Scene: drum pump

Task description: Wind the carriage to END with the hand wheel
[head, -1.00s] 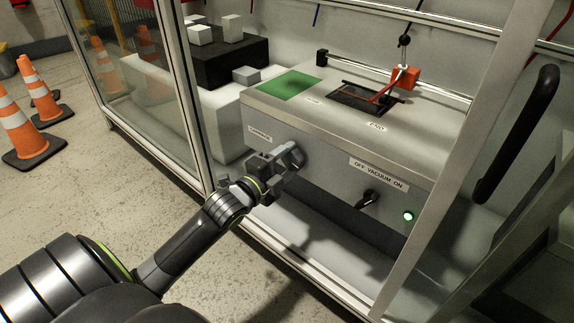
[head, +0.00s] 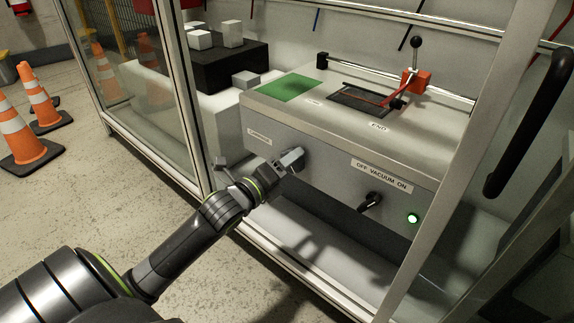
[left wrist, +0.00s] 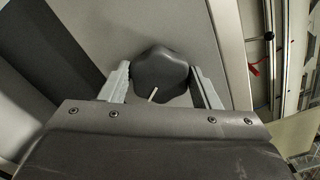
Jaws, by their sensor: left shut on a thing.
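The hand wheel (left wrist: 160,72), dark grey and lobed with a pale mark, sits on the machine's front below the CARRIAGE label (head: 259,137). My left gripper (head: 288,161) is shut on it, one finger on each side in the left wrist view. In the head view the gripper mostly hides the wheel. The red carriage (head: 418,79) sits on the rail (head: 362,70) at the back of the machine top. Its red arm reaches left over a dark-framed recess (head: 362,100). The END label (head: 378,127) lies in front of that recess. My right gripper is not in view.
A green pad (head: 288,87) lies on the machine top at left. A switch (head: 371,202) under OFF VACUUM ON and a lit green lamp (head: 412,218) are right of the wheel. A frame post (head: 470,150) stands at right, a glass panel (head: 125,80) at left.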

